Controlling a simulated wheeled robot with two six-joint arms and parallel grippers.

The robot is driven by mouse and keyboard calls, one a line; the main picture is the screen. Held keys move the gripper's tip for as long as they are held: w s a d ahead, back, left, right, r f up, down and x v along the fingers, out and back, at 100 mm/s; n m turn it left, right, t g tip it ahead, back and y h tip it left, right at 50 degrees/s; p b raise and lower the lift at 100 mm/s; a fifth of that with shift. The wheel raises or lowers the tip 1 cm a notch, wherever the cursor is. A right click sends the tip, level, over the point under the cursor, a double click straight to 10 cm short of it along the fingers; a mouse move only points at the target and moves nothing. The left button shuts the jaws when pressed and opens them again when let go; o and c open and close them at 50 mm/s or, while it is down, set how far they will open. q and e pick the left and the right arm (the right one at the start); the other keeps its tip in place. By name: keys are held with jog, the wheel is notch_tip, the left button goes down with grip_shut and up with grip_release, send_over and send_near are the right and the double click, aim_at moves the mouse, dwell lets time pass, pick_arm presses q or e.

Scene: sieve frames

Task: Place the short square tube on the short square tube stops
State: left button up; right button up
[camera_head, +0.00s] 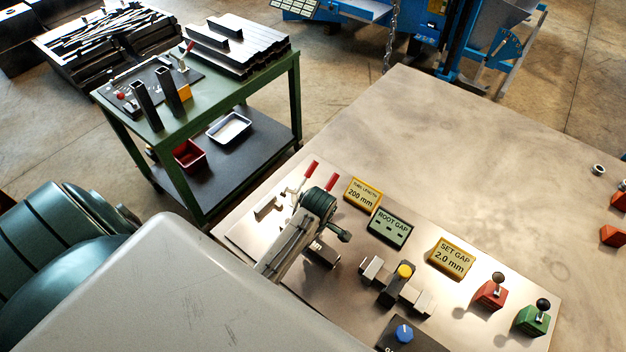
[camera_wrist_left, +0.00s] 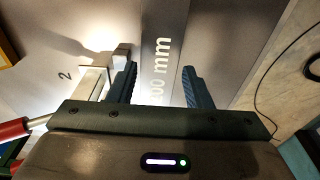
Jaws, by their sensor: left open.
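My left gripper (camera_head: 319,207) hangs over the near left part of the fixture plate in the head view, its fingertips mostly hidden. In the left wrist view its two fingers (camera_wrist_left: 158,84) are spread apart with nothing gripped. A grey strip or bar (camera_wrist_left: 172,25) lettered "00 mm" runs between and beyond them; I cannot tell if it is a tube. A pale metal stop or clamp block (camera_wrist_left: 96,80) stands left of the fingers, near a "2". A dark block or tube end (camera_head: 322,254) shows below the gripper. Two dark square tubes (camera_head: 147,107) (camera_head: 168,92) stand upright on the green cart.
Red-handled clamps (camera_head: 305,175) stand beside the gripper. Signs (camera_head: 389,227), a yellow-knobbed fixture (camera_head: 396,285) and red and green lever boxes (camera_head: 490,292) (camera_head: 531,320) lie to the right. The table (camera_head: 450,150) behind is mostly clear. Tubes (camera_head: 240,50) lie stacked on the cart (camera_head: 215,100).

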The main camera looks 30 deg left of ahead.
aim_at(314, 243)
pick_arm(q)
notch_tip(314, 243, up, 9)
jog(key=d+b, duration=0.1)
jog(key=b, duration=0.1)
jog(key=shift+r, duration=0.15)
jog(key=shift+s, duration=0.1)
